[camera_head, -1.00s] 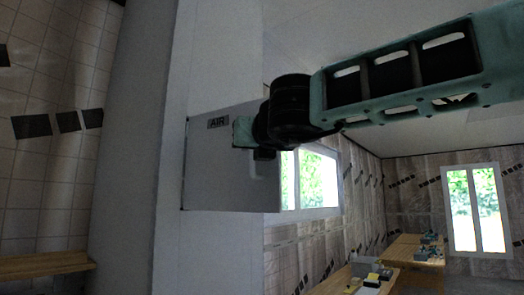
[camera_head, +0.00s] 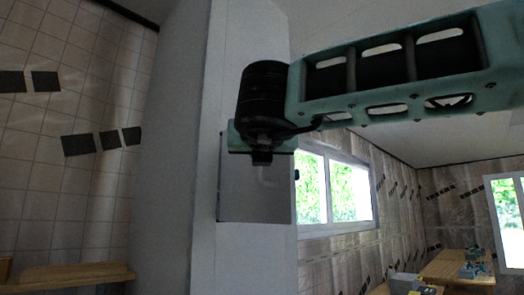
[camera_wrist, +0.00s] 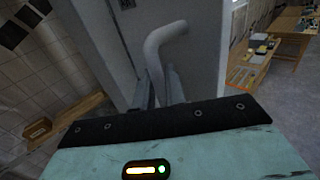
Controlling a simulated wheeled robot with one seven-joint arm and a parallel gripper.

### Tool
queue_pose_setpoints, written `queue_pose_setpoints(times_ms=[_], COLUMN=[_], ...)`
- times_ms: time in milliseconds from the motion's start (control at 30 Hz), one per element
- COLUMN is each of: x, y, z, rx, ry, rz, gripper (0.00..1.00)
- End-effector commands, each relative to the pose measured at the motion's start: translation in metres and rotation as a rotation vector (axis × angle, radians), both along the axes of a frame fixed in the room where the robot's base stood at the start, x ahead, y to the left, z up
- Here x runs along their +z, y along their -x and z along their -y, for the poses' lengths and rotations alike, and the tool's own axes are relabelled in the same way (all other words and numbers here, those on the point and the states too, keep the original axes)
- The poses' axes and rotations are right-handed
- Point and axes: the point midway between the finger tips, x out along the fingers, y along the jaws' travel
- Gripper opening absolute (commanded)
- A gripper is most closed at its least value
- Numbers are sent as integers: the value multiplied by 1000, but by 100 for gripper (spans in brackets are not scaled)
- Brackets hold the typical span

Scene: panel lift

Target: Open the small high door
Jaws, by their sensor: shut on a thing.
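The small high door is a grey square panel (camera_head: 245,205) on a pale pillar in the head view. A dark line runs along its left edge, and its upper part is hidden behind my gripper. Its pale face also shows in the wrist view (camera_wrist: 203,65). A bent grey bar handle (camera_wrist: 164,42) stands out from that face and shows faintly in the head view (camera_head: 266,175). My gripper (camera_wrist: 158,88) is in front of the door, its fingers shut on the handle's lower part. I cannot tell how far the door stands off the pillar.
The pale pillar (camera_head: 255,260) carries the door. A tiled wall (camera_head: 80,200) and wooden shelf (camera_head: 70,272) are at left. At right are a window (camera_head: 345,190) and wooden tables (camera_head: 445,265) with small objects. The room right of the pillar looks open.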

Motion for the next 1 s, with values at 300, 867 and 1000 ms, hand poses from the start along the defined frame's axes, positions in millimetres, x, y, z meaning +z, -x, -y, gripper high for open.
queue_pose_setpoints(times_ms=[300, 867, 1000], x=[3, -2, -2], y=[-1, 56, 90], z=[1, 6, 9], rx=[0, 1, 2], ry=[0, -2, -2], rz=[5, 7, 7], gripper=[30, 30, 30])
